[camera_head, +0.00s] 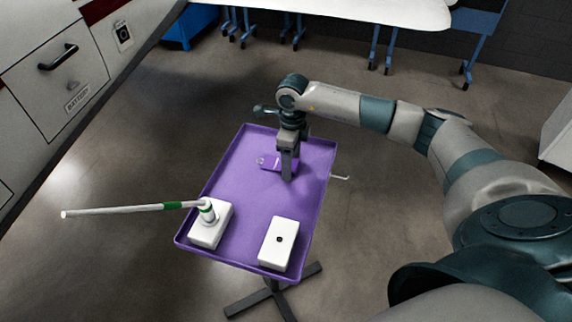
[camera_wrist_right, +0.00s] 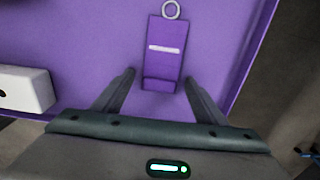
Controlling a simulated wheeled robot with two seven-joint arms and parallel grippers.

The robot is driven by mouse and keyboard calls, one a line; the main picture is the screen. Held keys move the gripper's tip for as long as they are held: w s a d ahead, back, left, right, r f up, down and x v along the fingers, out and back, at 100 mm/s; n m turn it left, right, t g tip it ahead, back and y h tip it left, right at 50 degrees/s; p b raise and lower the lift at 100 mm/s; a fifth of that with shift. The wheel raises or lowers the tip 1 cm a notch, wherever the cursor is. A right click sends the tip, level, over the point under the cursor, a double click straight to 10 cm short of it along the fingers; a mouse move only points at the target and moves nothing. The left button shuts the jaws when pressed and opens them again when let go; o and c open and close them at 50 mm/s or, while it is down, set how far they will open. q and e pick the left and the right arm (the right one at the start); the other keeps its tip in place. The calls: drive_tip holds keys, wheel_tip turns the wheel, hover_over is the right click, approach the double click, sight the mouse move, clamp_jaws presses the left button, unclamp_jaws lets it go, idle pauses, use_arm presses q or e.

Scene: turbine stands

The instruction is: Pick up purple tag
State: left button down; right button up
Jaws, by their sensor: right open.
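The purple tag (camera_head: 268,162) lies on the purple tray (camera_head: 245,190), toward its far end. In the right wrist view the tag (camera_wrist_right: 164,60) is a flat purple rectangle with a pale stripe and a metal ring at its far end. My right gripper (camera_head: 288,178) points down over the tray at the tag's right end in the head view. In the wrist view the open fingers (camera_wrist_right: 158,75) stand on either side of the tag's near end, with gaps to both edges. Whether they touch the tray is unclear. My left gripper is not in view.
On the tray's near half stand a white block (camera_head: 278,245) with a dark dot and a white base (camera_head: 211,226) holding a long white-and-green rod (camera_head: 125,210) that reaches out left. A drawer cabinet (camera_head: 50,75) stands at the left. A white table (camera_head: 370,12) is at the back.

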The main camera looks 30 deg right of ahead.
drive_tip(key=c, duration=1.6)
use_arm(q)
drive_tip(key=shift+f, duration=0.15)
use_arm(e)
drive_tip(key=shift+r, duration=0.2)
